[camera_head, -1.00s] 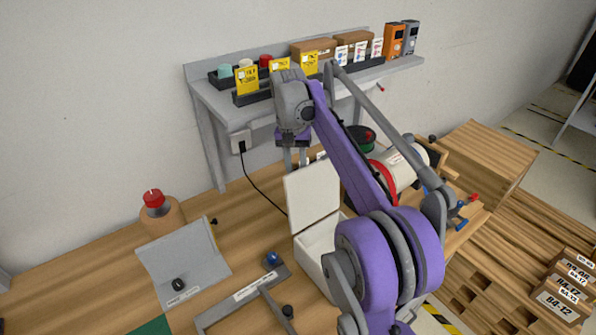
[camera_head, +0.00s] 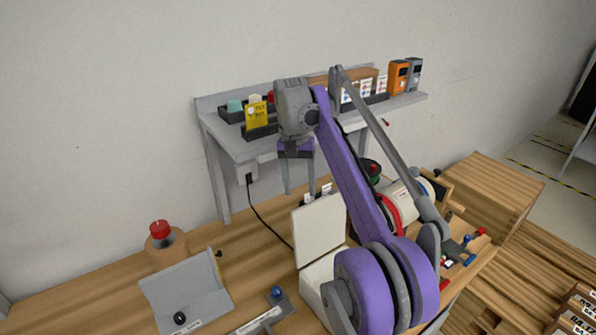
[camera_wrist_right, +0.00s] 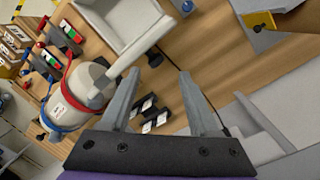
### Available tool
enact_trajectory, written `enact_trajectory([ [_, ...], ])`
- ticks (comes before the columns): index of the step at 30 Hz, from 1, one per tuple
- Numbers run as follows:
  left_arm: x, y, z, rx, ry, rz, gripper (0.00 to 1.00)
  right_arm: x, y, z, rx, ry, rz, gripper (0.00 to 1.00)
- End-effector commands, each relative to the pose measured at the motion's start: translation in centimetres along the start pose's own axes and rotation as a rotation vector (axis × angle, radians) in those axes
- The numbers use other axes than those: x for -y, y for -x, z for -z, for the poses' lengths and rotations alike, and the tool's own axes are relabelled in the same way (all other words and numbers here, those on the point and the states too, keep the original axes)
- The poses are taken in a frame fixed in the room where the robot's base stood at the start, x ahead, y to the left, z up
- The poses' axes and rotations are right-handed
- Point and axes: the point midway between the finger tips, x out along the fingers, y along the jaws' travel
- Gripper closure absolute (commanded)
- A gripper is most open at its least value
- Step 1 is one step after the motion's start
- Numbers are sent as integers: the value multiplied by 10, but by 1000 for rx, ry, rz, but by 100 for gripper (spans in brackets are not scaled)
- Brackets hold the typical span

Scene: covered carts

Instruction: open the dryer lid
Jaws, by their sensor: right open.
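The dryer is a white box (camera_head: 316,277) on the wooden bench, partly hidden behind my right arm in the head view. Its lid (camera_head: 320,229) stands upright at the back edge, so the box is open. The box also shows at the top of the right wrist view (camera_wrist_right: 118,22), with the raised lid (camera_wrist_right: 140,45) seen nearly edge-on. My right gripper (camera_head: 300,178) is above and behind the lid in the head view. In the wrist view its two fingers (camera_wrist_right: 160,82) are apart with nothing between them, clear of the lid. My left gripper is out of view.
A grey shelf (camera_head: 222,148) with boxes and bins stands behind the gripper. A white cylinder with red and blue bands (camera_wrist_right: 75,90) is beside the dryer. Small dark labelled items (camera_wrist_right: 150,112) lie below the fingers. A grey sloped tray (camera_head: 185,290) is at left.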

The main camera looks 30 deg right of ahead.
Motion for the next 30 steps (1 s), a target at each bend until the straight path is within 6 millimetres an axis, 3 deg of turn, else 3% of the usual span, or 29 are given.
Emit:
enact_trajectory([
  [3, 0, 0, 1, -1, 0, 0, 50, 1, 21, 0, 0, 1, 0, 38],
  [10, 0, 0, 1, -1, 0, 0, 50, 1, 43, 0, 1, 1, 0, 38],
  [30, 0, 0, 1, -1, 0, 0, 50, 1, 48, -1, 1, 1, 0, 38],
])
